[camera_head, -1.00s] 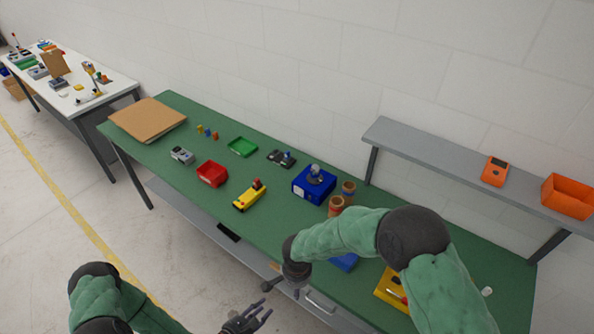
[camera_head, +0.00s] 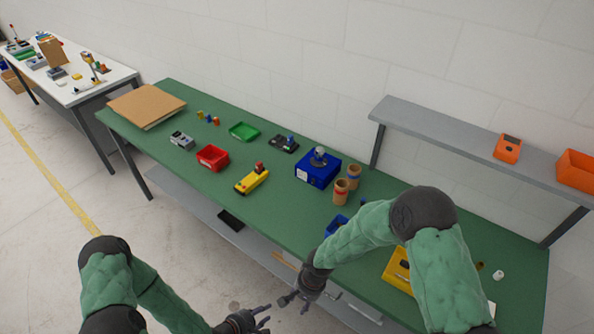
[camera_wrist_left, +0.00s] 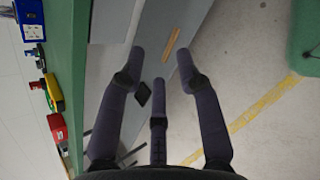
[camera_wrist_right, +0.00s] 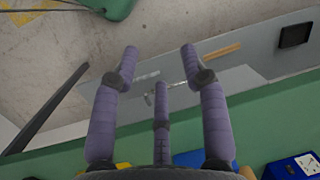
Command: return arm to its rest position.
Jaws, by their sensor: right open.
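My right arm reaches over the near edge of the green table. Its gripper (camera_head: 291,300) hangs empty just off that edge. In the right wrist view my right gripper (camera_wrist_right: 160,55) has its fingers spread, with nothing between them but floor and the grey lower shelf behind. My left gripper (camera_head: 264,318) is low in front of the table, at the bottom of the head view. In the left wrist view my left gripper (camera_wrist_left: 160,58) also has its fingers spread and empty. The two grippers are close together in the head view.
The green table (camera_head: 215,205) holds a blue box (camera_head: 318,170), brown cylinders (camera_head: 341,191), a yellow device (camera_head: 252,180), a red bin (camera_head: 212,158) and a yellow bin (camera_head: 398,268) beside my right arm. A grey raised shelf (camera_head: 440,130) stands at the back right.

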